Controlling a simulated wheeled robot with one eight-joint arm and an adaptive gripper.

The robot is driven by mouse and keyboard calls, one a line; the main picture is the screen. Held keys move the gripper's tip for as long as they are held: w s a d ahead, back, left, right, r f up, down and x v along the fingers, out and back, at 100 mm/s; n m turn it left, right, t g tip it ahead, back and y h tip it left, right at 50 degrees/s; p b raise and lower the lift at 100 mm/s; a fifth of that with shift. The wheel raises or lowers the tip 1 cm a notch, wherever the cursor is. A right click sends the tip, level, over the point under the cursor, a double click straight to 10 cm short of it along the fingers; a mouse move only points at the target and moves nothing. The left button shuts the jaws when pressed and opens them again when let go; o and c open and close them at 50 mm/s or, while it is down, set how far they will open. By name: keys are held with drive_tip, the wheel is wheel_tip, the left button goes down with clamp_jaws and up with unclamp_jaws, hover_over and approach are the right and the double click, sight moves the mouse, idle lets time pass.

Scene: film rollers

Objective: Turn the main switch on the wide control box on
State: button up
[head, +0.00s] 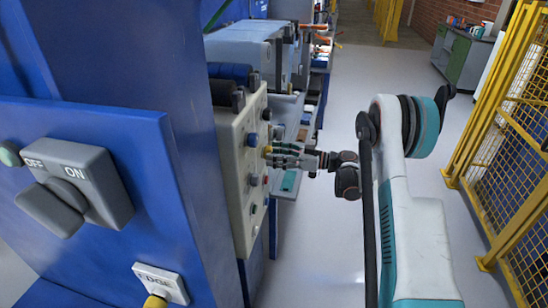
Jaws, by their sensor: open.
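A large grey rotary switch (55,207) with OFF and ON printed on its plate sits on a blue panel (120,140) in the left foreground. Its thick handle slants to the lower left; I cannot tell which setting it is at. A cream control box (230,170) with several coloured buttons and knobs stands beyond it, its face turned to the right. I cannot tell which of the two is the wide control box. My gripper (271,156) is open in front of the cream box, its fingers pointing left at the buttons. Contact with the box is unclear.
A plate lettered EDGE (160,281) with a yellow part sits low on the blue panel. Blue machinery and rollers (229,74) run along the left. A yellow fence (500,150) stands on the right. The grey floor (320,240) between is clear.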

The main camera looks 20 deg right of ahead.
drive_tip(key=shift+w+a, duration=0.25)
drive_tip(key=shift+a, duration=0.15)
drive_tip(key=c, duration=1)
drive_tip(key=shift+c, duration=0.2)
